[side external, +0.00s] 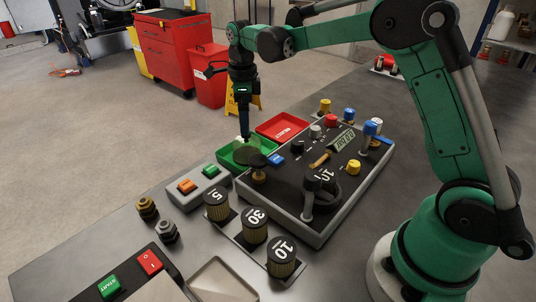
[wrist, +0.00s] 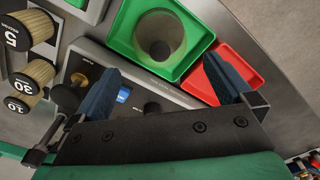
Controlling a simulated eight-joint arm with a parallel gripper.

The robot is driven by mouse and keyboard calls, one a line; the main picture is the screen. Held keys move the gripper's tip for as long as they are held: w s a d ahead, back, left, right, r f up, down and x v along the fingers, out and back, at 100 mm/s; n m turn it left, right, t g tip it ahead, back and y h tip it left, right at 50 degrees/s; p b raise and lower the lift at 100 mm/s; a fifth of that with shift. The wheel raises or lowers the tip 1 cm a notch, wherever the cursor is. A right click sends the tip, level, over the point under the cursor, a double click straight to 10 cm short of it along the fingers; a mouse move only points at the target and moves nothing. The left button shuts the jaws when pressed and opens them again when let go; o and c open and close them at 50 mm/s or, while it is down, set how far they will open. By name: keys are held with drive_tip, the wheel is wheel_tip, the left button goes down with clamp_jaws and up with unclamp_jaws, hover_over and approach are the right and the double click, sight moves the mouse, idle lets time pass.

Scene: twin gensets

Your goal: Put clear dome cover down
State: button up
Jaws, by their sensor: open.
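The clear dome cover (wrist: 160,36) is a see-through, greyish round shape inside the green tray (wrist: 122,28) in the wrist view. In the side view the green tray (side external: 227,163) is at the far-left corner of the control panel, and the dome is hard to make out there. My gripper (wrist: 162,66) has its two blue fingers wide apart, with nothing between them. In the side view my gripper (side external: 244,134) points down just above the green tray. In the wrist view the dome shows beyond the gap between the fingertips, apart from them.
A red tray (side external: 281,127) lies beside the green one. The panel (side external: 335,197) carries several knobs, buttons and a raised wheel.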

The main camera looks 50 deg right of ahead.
wheel_tip(320, 180, up, 3)
drive_tip(key=shift+r, duration=0.1)
drive_tip(key=shift+s+a+r+n, duration=0.1)
drive_tip(key=shift+s+r+n, duration=0.05)
drive_tip(key=shift+r+n, duration=0.15)
drive_tip(key=s+a+n+t, duration=0.2)
drive_tip(key=s+n, duration=0.5)
drive_tip(key=n, duration=0.6)
drive_tip(key=s+a+n+t, duration=0.3)
drive_tip(key=s+n+t, duration=0.2)
drive_tip(key=n, duration=0.8)
drive_tip(key=s, duration=0.3)
drive_tip(key=shift+s, duration=0.25)
